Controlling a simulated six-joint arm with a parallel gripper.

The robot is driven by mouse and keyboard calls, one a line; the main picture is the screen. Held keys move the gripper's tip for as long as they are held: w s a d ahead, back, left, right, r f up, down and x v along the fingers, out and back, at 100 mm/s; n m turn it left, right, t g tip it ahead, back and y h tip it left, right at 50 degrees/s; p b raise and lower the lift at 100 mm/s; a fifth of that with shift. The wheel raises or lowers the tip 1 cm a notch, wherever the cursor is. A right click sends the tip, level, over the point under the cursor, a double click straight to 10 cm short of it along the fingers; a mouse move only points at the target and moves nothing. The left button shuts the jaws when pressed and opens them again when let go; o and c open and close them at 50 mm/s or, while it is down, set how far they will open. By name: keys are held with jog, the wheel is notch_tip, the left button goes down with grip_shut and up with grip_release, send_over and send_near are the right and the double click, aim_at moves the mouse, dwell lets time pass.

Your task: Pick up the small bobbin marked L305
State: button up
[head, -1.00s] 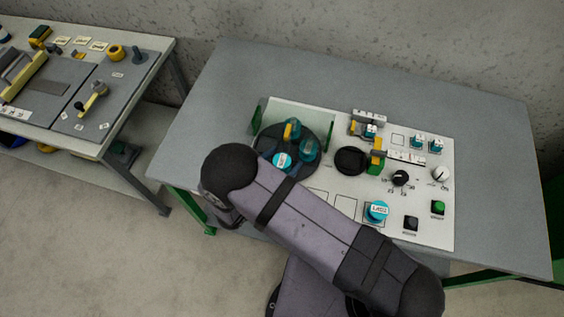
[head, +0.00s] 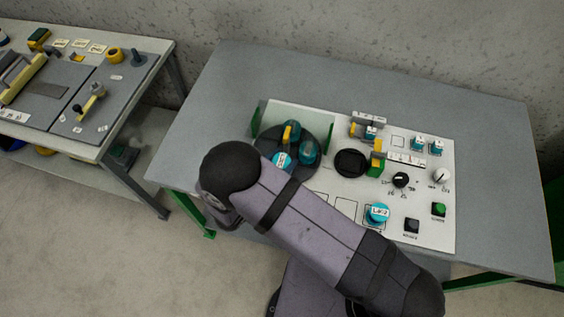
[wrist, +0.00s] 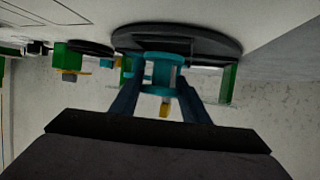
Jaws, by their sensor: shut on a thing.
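In the wrist view my gripper (wrist: 160,84) has its two fingers on either side of a teal bobbin (wrist: 162,73), shut on it. This bobbin is just at the dark round turntable (wrist: 205,42); I cannot tell whether it still touches it. In the head view the black turntable (head: 268,150) carries teal bobbins, one with a white label (head: 281,159) beside my arm and another behind it (head: 307,152). My gripper is hidden behind my arm there. The labels are too small to read surely, so I cannot confirm L305.
A labelled teal bobbin (head: 377,213) stands at the panel's front. The white panel (head: 330,118) also bears a black round recess (head: 350,163), a yellow-green block (head: 376,160), knobs and small teal pieces (head: 418,143). A green post (head: 255,122) stands left of the turntable. The grey table's back is clear.

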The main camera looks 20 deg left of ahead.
jog(key=s+a+b, duration=0.2)
jog(key=s+b, duration=0.1)
jog(key=s, duration=0.5)
jog(key=s+a+b, duration=0.3)
jog(key=s, duration=0.6)
jog(key=shift+s, duration=0.15)
